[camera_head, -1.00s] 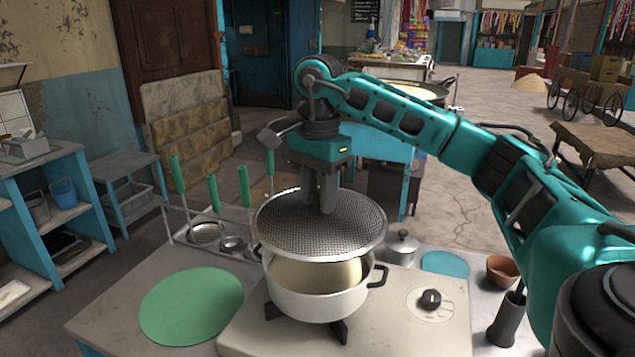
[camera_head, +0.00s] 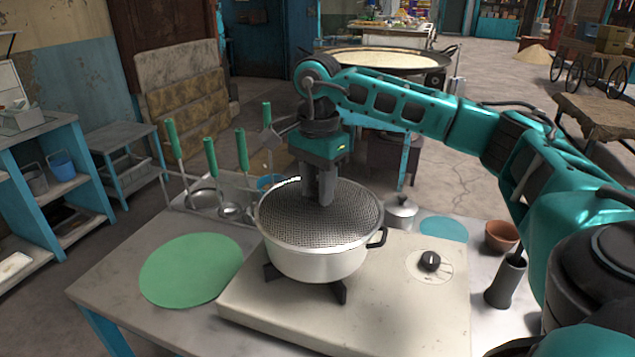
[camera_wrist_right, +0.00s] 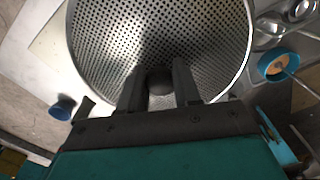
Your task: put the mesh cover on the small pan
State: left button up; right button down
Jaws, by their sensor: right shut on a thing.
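The small pan (camera_head: 316,264) is a pale metal pot with a dark side handle, standing on the burner of the stove. The round grey mesh cover (camera_head: 345,220) lies level over its mouth and hides the inside. It appears to rest on the rim. My right gripper (camera_head: 319,200) points down and is shut on the cover's centre knob. In the right wrist view, the dark knob (camera_wrist_right: 160,82) sits between the two fingers, with the perforated cover (camera_wrist_right: 215,40) spread out beyond. My left gripper is not in view.
A green round mat (camera_head: 192,268) lies left of the stove (camera_head: 390,300). A rack with green-handled ladles (camera_head: 242,150) stands behind left. A small lidded pot (camera_head: 401,212), a blue disc (camera_head: 443,229), a clay bowl (camera_head: 501,237) and a dark cylinder (camera_head: 505,283) stand to the right.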

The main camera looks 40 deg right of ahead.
jog(key=shift+f+b, duration=0.35)
jog(key=shift+f, duration=0.2)
dwell(0.4)
jog(key=c, duration=0.7)
grip_release()
notch_tip(320, 180, up, 8)
jog(key=shift+f, duration=0.1)
notch_tip(320, 180, up, 5)
jog(key=p, duration=0.2)
jog(key=shift+p, duration=0.3)
notch_tip(320, 180, up, 6)
send_over(317, 185)
